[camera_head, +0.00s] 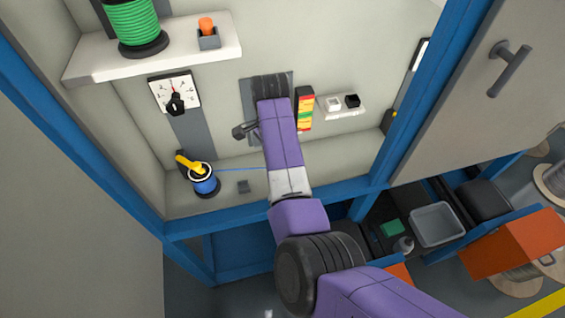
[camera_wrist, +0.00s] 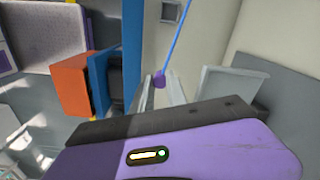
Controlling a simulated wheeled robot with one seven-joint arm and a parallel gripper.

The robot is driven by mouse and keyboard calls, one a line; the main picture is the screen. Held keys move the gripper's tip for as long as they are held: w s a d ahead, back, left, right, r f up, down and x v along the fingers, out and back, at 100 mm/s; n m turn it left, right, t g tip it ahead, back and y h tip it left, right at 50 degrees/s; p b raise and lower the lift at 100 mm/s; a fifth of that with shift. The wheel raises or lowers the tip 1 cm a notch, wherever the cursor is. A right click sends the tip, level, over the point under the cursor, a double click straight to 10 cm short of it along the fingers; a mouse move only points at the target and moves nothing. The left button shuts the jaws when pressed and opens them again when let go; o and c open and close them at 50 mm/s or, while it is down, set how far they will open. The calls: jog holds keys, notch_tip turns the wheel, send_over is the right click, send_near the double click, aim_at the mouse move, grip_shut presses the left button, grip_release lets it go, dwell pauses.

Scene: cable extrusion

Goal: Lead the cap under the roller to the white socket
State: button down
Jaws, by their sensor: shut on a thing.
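In the wrist view, my gripper (camera_wrist: 162,88) is shut on a small purple cap (camera_wrist: 159,80) at the end of a blue cable (camera_wrist: 177,38). The cable runs taut upward out of that view. In the head view, the cable (camera_head: 240,169) runs from a blue spool (camera_head: 205,185) rightward behind my arm, which hides my gripper and the cap. The white socket (camera_head: 333,104) sits on a small ledge at the right of the back wall, beside a black socket (camera_head: 352,101). I cannot clearly make out the roller; my arm covers part of the wall.
A red, yellow and green strip (camera_head: 305,108) is beside my arm. A dial (camera_head: 174,94) and a shelf (camera_head: 160,52) with a green spool (camera_head: 132,22) are at left.

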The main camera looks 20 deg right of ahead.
jog(key=a+m, duration=0.1)
jog(key=m, duration=0.1)
jog(key=a+f+m, duration=0.1)
jog(key=m, duration=0.2)
jog(key=a+m, duration=0.1)
jog(key=m, duration=0.2)
jog(key=shift+w+a+f+p, duration=0.1)
jog(key=shift+w+f+p, duration=0.1)
jog(key=shift+w+p, duration=0.15)
jog(key=m, duration=0.2)
jog(key=a+f+m, duration=0.1)
jog(key=m, duration=0.1)
jog(key=shift+s+a+m, duration=0.1)
jog(key=shift+a+m, duration=0.1)
jog(key=shift+m, duration=0.1)
jog(key=shift+s+a+f+m, duration=0.1)
jog(key=shift+a+f+m, duration=0.15)
jog(key=shift+m, duration=0.6)
jog(key=shift+s+a+f+m, duration=0.1)
jog(key=shift+a+f+m, duration=0.1)
jog(key=shift+m, duration=0.65)
jog(key=shift+d+p, duration=0.7)
jog(key=shift+d, duration=7)
